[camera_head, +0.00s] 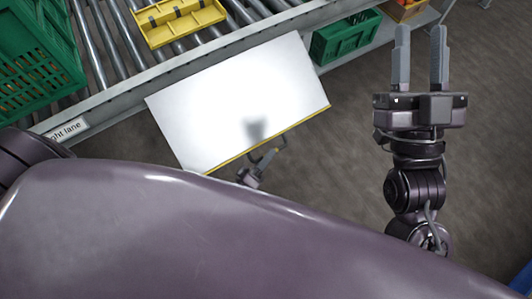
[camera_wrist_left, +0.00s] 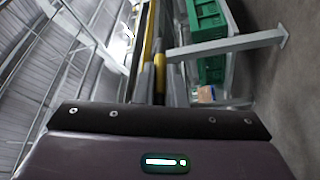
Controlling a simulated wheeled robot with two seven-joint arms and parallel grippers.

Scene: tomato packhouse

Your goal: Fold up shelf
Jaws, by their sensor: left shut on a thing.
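The shelf (camera_head: 240,95) is a white panel with a yellow front edge. It stands out from the side of the roller conveyor, its broad white face toward the head camera. My left gripper (camera_head: 268,158) is at the middle of the yellow edge and is shut on it. In the left wrist view the shelf's yellow edge (camera_wrist_left: 160,68) runs between the fingers of my left gripper (camera_wrist_left: 160,82). My large arm link hides the space below. My right gripper (camera_head: 420,45) is empty, its fingers apart, to the right of the shelf over the floor.
The roller conveyor (camera_head: 112,45) runs behind the shelf, with a green crate (camera_head: 35,60) and a yellow tray (camera_head: 178,22) on it. Another green crate (camera_head: 345,38) sits just right of the shelf's far corner. Bare floor (camera_head: 335,150) lies between shelf and right arm.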

